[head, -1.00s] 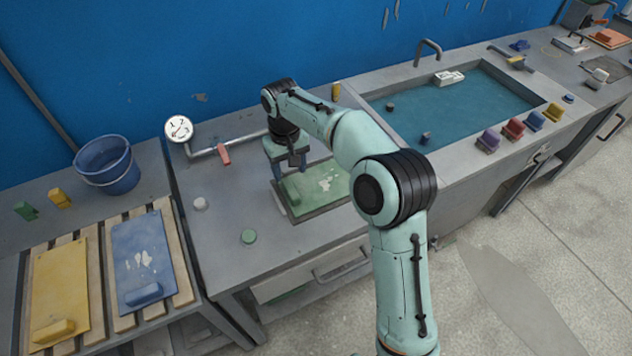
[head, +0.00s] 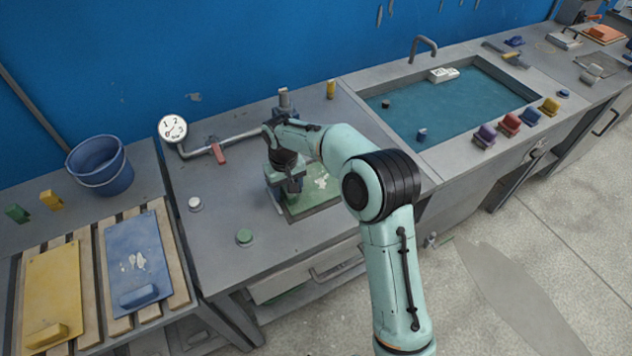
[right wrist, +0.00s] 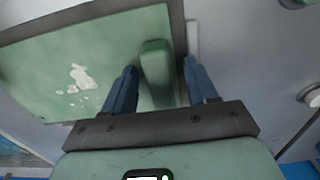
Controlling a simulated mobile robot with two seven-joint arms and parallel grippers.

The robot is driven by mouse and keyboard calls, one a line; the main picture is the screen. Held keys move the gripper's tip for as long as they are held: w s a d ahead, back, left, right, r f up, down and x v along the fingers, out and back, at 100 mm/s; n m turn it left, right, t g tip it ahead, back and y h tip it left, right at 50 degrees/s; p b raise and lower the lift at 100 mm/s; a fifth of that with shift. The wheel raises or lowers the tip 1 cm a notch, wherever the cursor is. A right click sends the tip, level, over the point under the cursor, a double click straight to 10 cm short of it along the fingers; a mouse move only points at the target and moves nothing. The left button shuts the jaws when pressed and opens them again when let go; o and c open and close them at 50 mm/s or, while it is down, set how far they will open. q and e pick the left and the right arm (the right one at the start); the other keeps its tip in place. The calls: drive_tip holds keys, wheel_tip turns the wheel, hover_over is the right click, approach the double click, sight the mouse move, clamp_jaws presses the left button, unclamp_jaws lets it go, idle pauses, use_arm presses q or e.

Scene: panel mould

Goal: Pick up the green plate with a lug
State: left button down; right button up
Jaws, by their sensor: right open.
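The green plate (head: 318,190) lies in a grey frame on the middle bench, partly hidden by my right gripper and arm in the head view. In the right wrist view the plate (right wrist: 85,65) has pale worn patches, and its raised green lug (right wrist: 157,72) runs along its right side. My right gripper (right wrist: 162,85) is open, with one blue finger on each side of the lug. The left finger is over the plate and the right finger is over the frame's edge. I cannot tell whether the fingers touch the lug. My left gripper is not in view.
A gauge (head: 172,128) on a pipe with a red lever (head: 217,153) stands behind the plate. A water basin (head: 450,105) lies right. Yellow (head: 52,285) and blue (head: 138,255) plates lie on slats at left.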

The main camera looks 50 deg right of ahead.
clamp_jaws()
wheel_tip(320, 180, up, 10)
drive_tip(key=shift+r+p, duration=0.15)
drive_tip(key=shift+p, duration=0.5)
